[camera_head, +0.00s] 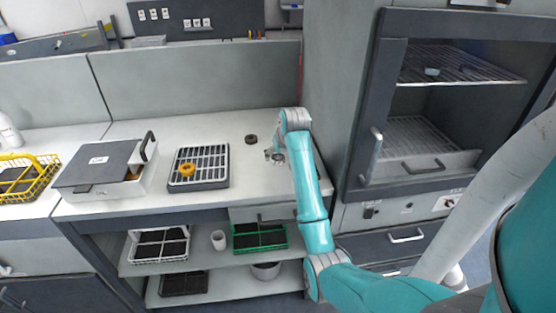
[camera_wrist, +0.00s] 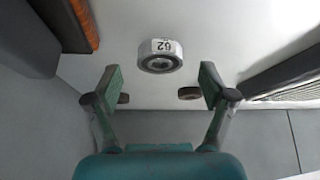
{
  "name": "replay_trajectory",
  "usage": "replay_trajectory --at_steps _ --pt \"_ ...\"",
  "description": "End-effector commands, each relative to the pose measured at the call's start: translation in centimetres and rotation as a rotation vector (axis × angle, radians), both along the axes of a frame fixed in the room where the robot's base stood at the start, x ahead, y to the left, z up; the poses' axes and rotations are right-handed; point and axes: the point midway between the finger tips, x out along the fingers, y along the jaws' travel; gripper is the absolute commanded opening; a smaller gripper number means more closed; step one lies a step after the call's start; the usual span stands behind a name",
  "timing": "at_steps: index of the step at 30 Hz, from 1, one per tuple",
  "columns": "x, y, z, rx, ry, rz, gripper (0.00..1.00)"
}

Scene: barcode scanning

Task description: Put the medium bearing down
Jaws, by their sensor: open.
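A silver bearing with a dark centre and a white label reading 62 (camera_wrist: 160,57) appears to stand on the white worktop. In the wrist view it lies between the fingertips of my gripper (camera_wrist: 160,70), with clear gaps on both sides. The gripper is open and holds nothing. A dark ring (camera_head: 251,140) shows in the head view. My arm hides part of the gripper area there. I cannot tell which is the medium bearing.
A dark tray with a white rack (camera_head: 202,160) holds an orange ring (camera_head: 186,169). A lidded grey box (camera_head: 98,165) stands left of it. An open oven-like cabinet (camera_head: 365,150) stands to the right.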

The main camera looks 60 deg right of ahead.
Motion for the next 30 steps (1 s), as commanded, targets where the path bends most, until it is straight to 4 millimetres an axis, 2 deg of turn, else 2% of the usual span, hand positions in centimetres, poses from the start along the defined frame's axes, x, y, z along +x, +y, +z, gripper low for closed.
replay_trajectory --at_steps 5,12,13,21,22,23,30 --pt "0.66 -0.48 -1.49 0.001 0.002 0.0 0.82" --pt "0.74 -0.56 -1.61 0.0 0.0 0.0 0.82" --pt "0.74 -0.56 -1.61 0.0 0.0 0.0 0.8" --pt "0.73 -0.55 -1.61 0.0 0.0 0.0 0.12" --pt "0.72 -0.56 -1.61 0.0 0.0 0.0 0.12" --pt "0.73 -0.56 -1.57 -0.001 -0.001 0.0 0.06" --pt "0.75 -0.58 -1.27 -0.001 -0.001 0.0 0.05"
